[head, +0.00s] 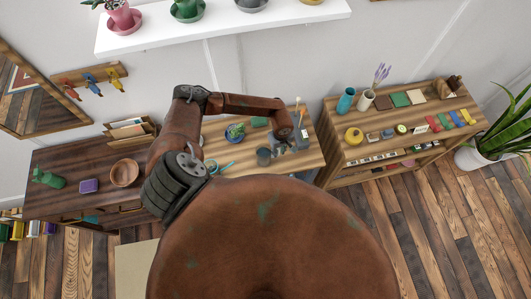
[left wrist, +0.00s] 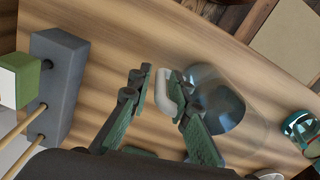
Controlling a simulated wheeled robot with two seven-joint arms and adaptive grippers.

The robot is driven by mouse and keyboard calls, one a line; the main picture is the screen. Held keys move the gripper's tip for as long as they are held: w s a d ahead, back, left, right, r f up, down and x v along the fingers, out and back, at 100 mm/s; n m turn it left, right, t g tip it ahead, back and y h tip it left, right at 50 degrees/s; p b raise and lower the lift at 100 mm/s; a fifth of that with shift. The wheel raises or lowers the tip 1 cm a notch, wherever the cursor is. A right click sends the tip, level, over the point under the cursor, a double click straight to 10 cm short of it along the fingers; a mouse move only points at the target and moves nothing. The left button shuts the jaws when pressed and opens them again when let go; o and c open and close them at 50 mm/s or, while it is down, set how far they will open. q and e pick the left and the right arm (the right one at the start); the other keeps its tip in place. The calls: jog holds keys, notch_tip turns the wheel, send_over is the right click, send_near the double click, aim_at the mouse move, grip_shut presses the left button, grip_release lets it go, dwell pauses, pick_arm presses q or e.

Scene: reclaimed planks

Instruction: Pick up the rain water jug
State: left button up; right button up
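The jug (left wrist: 222,105) stands on the wooden table in the left wrist view. It is clear, with dark bluish content and a pale handle (left wrist: 163,92). In the head view it seems to be the small dark vessel (head: 263,157) near the table's middle. My left gripper (left wrist: 157,82) is open. Its two green-grey fingers lie on either side of the handle, the right finger overlapping the handle's edge in the picture; contact cannot be told. In the head view the left gripper (head: 284,138) is over the table, just right of the vessel. My right gripper is not seen.
A grey holder with sticks (left wrist: 58,85) stands left of the gripper in the wrist view. A teal glass item (left wrist: 303,130) is at the right edge. A blue dish with a green item (head: 235,132) sits left in the head view. A shelf (head: 350,160) stands right.

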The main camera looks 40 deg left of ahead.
pick_arm(q)
jog(key=shift+f, duration=0.1)
jog(key=shift+c, duration=0.2)
grip_shut()
dwell(0.4)
